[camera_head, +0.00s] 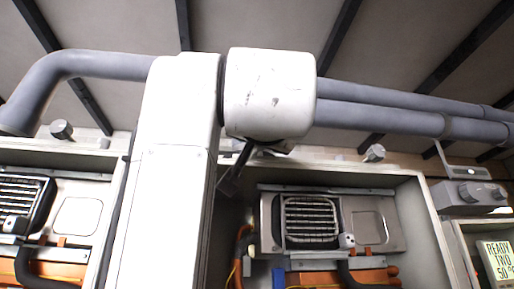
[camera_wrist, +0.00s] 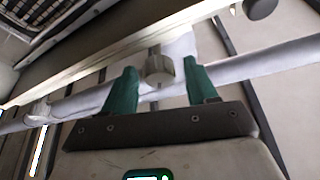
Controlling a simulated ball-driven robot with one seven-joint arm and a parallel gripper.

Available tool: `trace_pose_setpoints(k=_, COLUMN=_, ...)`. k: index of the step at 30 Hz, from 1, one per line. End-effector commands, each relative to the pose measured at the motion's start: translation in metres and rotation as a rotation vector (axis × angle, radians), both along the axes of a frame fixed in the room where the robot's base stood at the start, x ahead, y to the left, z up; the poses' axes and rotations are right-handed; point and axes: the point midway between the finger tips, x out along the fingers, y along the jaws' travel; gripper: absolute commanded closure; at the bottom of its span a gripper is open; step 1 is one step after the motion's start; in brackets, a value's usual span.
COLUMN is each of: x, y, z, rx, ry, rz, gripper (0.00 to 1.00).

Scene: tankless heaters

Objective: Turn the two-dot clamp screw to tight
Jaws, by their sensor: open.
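In the wrist view a short grey round screw head (camera_wrist: 158,70) sits on a pale fitting by the pipes, between the two green fingers of my gripper (camera_wrist: 160,72). The fingers are open, one on each side, with a visible gap on either side of the screw. No dots can be made out on it, so I cannot tell whether it is the two-dot one. In the head view my white arm hides this spot. Similar grey knobs show above the left heater (camera_head: 61,129) and the right heater (camera_head: 375,153).
Open heater cabinets stand left (camera_head: 75,215) and centre (camera_head: 340,220), with copper parts inside. Grey pipes (camera_head: 400,115) run above them. A grey box with knobs (camera_head: 470,195) and a sign reading "READY TWO 50" (camera_head: 499,262) are at the right. Another dark knob (camera_wrist: 262,8) is at the wrist view's top right.

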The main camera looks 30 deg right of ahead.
Motion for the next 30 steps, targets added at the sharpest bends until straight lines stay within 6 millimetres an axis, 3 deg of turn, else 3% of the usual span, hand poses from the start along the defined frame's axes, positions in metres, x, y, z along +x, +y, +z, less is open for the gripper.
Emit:
trace_pose_setpoints(k=6, x=-0.037, y=0.017, z=-0.02, rx=-0.001, ry=-0.002, rz=0.002, gripper=0.43)
trace_pose_setpoints(k=12, x=-0.058, y=0.026, z=-0.027, rx=0.0, ry=-0.001, rz=0.0, gripper=0.43)
trace_pose_setpoints(k=25, x=-0.064, y=0.029, z=-0.028, rx=-0.001, ry=0.0, rz=0.0, gripper=0.42)
trace_pose_setpoints(k=30, x=-0.056, y=0.014, z=-0.026, rx=0.006, ry=0.022, rz=0.0, gripper=0.42)
